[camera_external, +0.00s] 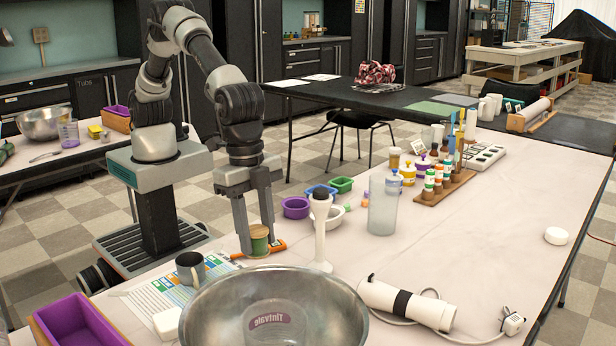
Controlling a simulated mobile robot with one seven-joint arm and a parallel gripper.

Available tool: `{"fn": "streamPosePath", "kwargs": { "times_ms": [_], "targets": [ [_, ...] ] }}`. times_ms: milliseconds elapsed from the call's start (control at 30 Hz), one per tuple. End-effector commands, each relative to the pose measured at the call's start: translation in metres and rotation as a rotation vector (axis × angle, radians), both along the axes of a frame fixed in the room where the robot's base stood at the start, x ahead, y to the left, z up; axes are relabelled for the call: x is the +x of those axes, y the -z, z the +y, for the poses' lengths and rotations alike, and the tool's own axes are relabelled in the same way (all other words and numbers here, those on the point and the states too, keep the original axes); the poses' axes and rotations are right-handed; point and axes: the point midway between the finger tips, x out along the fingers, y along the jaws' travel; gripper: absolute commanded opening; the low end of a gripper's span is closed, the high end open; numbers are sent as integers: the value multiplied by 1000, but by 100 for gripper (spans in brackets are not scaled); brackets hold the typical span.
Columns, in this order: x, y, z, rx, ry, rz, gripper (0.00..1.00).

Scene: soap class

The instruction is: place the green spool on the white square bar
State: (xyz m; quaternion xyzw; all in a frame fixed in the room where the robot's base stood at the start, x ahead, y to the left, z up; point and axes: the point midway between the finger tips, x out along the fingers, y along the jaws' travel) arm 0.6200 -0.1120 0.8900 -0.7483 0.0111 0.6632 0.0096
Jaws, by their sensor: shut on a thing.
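The green spool (259,241), with tan ends, is between the fingertips of my gripper (257,228). My gripper points down and is shut on the spool, low over the near left part of the white table; I cannot tell whether the spool touches the tabletop. A small white block, which looks like the white square bar (167,323), lies on the table at the lower left, left of the big metal bowl. The bar is nearer the camera than the spool and apart from it. Nothing rests on the bar.
The metal bowl (209,310) stands close beside the bar. A grey mug (190,268) is on a printed sheet (158,291) between spool and bar. An orange-handled tool (275,248) lies by the spool. A purple-lined box (75,322) is left; a white hand blender (320,232) stands right.

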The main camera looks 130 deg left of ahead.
Motion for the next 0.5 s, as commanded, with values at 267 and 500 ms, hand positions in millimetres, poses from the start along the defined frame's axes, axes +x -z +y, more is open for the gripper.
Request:
{"fn": "streamPosePath", "kwargs": {
  "times_ms": [267,500],
  "targets": [
    [-17,-17,-122,0,136,-1,15],
    [-36,-24,-184,1,202,-1,15]
  ]
}}
